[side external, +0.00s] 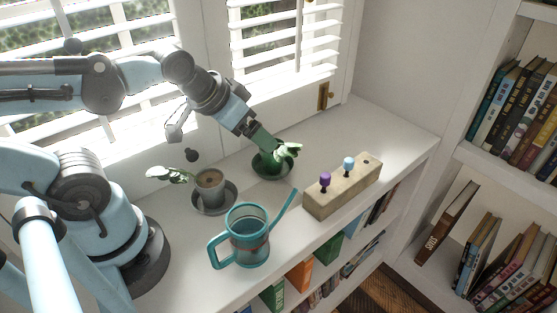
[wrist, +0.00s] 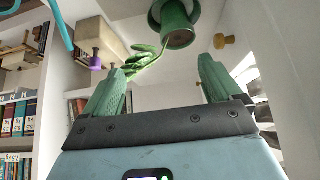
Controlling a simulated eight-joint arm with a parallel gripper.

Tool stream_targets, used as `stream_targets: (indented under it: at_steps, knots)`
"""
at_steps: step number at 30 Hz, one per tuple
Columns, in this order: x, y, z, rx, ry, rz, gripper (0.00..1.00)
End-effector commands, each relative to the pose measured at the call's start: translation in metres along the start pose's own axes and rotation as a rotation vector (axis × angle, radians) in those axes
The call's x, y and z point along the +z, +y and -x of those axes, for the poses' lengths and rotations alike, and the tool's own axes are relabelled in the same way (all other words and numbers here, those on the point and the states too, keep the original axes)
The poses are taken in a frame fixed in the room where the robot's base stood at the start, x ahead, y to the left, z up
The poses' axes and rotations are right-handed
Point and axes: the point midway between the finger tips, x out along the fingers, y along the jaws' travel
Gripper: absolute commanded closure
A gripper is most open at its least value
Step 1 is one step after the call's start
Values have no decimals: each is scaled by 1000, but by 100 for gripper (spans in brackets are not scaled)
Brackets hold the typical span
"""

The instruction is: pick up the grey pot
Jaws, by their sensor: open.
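The grey pot (side external: 207,190) stands in a grey saucer (side external: 229,207) on the white ledge in the side view. It has brown soil and a pale leafy plant (side external: 168,174) leaning out to the left. My gripper (side external: 266,147) is to the right of it, apart from it, over the green pot. In the wrist view my gripper (wrist: 160,82) has its two green fingers spread, with nothing between them. The wrist view shows the green pot (wrist: 178,22) beyond the fingertips; the grey pot cannot be made out there.
A teal watering can (side external: 246,240) stands at the front. A wooden block (side external: 343,192) with purple and blue pegs is on the right. Shuttered windows stand behind; the ledge is clear at its right end.

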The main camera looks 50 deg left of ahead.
Motion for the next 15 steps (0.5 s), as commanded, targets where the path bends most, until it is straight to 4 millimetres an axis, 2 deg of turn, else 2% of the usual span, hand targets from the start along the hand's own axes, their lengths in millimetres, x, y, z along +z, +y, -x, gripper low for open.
stream_targets:
  at_steps: [10, 15]
  knots:
    - [1, 0, 1, -2, -11, -30, 8]
    - [8, -3, 5, -2, -65, -268, 8]
